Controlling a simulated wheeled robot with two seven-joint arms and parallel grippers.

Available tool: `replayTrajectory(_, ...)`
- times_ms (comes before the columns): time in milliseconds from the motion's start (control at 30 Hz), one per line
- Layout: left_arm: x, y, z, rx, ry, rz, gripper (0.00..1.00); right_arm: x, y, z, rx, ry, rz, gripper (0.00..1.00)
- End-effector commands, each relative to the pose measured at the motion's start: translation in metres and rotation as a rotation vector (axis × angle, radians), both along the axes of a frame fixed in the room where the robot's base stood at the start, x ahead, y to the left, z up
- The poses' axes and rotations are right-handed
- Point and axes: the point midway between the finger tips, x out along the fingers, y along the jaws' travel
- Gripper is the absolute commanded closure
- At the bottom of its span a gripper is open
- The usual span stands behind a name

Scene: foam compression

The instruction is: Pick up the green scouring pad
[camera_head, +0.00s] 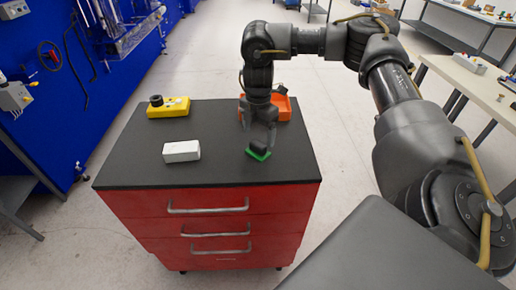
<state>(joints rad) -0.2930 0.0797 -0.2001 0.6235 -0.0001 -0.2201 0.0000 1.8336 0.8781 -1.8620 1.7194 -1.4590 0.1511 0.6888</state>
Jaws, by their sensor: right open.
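The green scouring pad (258,155) lies on the dark top of a red drawer cabinet, right of the middle. It looks small and flat, and its upper side is partly hidden by my gripper. My right gripper (261,146) points down directly over the pad, with its fingertips at or just above it. It is open; I cannot tell whether the fingers touch the pad. My left gripper is out of view.
The cabinet top (220,172) also holds a white block (181,151), a yellow box with a black knob (168,108) and an orange tray (284,105) behind my right gripper. The front of the top is clear. A side table (472,82) stands at right.

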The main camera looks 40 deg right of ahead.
Motion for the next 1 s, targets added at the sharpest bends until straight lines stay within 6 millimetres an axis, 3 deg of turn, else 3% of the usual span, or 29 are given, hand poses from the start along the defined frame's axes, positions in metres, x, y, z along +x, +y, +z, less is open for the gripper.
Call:
replayTrajectory(400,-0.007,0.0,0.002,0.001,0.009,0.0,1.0,-0.004,0.003,-0.048,-0.001,0.004,-0.001,0.2)
replayTrajectory(667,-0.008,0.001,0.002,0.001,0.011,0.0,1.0,-0.004,0.003,-0.051,0.0,0.001,-0.002,0.2)
replayTrajectory(1000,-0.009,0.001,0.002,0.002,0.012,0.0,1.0,-0.004,0.003,-0.051,0.0,0.001,-0.002,0.59)
